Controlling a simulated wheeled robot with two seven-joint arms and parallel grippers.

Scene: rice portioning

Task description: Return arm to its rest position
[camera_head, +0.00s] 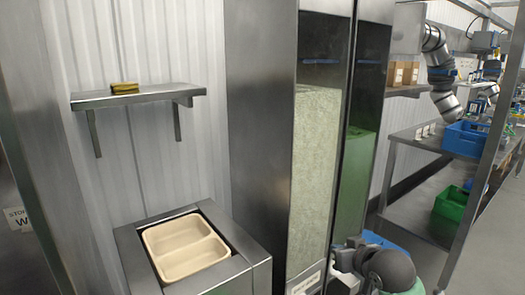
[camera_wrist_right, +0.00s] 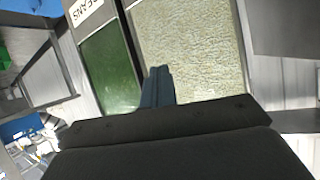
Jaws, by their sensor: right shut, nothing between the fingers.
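My right gripper (camera_head: 343,262) is low at the centre right of the head view, in front of the foot of the dispensers, with my dark wrist beside it. Its fingers (camera_wrist_right: 158,86) also show in the right wrist view; they are together with nothing between them. A tall clear dispenser of pale grains (camera_head: 313,170) stands beside a dispenser of green content (camera_head: 355,185). Both show in the wrist view, the pale grains (camera_wrist_right: 190,45) and the green (camera_wrist_right: 110,68). My left arm and gripper are not in view.
A beige two-compartment tray (camera_head: 152,247), seemingly empty, sits in a metal counter (camera_head: 250,258) left of the dispensers. A wall shelf (camera_head: 160,94) holds a small yellow item (camera_head: 124,87). On the right, a metal rack (camera_head: 415,138) holds a blue crate (camera_head: 465,138) and a green crate (camera_head: 452,203).

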